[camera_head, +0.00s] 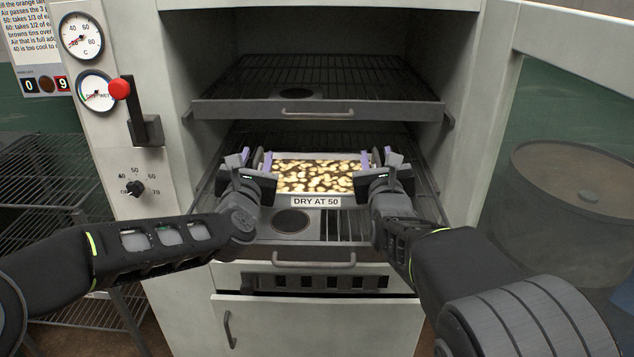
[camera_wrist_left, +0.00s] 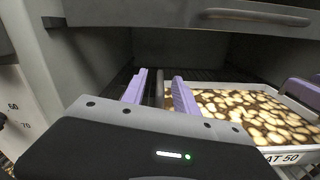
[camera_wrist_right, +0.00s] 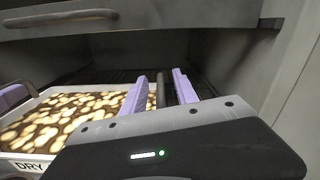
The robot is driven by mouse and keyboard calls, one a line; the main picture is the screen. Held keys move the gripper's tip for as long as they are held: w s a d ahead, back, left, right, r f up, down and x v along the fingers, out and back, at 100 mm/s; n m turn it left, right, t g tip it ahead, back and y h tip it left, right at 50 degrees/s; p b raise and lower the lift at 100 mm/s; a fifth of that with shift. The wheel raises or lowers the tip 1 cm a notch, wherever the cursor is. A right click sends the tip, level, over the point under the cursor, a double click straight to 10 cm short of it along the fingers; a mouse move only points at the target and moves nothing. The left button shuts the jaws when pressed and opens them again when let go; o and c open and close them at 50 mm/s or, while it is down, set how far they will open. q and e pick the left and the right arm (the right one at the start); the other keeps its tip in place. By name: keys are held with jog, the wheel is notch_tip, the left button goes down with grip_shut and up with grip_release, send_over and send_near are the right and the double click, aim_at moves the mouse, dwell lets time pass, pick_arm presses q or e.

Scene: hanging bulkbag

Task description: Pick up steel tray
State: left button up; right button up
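The steel tray (camera_head: 316,201) sits on the lower pulled-out rack of the cabinet. It is full of pale slices on a brown bed and carries a "DRY AT 50" label at its front. My left gripper (camera_head: 256,160) is at its left end and my right gripper (camera_head: 376,159) at its right end. In the left wrist view, the fingers of my left gripper (camera_wrist_left: 160,92) stand apart with a dark upright handle bar (camera_wrist_left: 160,88) between them. In the right wrist view, my right gripper (camera_wrist_right: 160,92) likewise stands open around another dark bar (camera_wrist_right: 160,90). Gaps show beside both bars.
An upper rack (camera_head: 318,110) with a handle lies above the tray. The lower rack's front (camera_head: 318,254) sticks out below. An open glass door (camera_head: 570,140) stands at the right, a red-knobbed lever (camera_head: 138,110) at the left. A wire shelf (camera_head: 50,190) is further left.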

pick_arm(q)
grip_shut()
pick_arm(e)
grip_shut()
dwell(1.0)
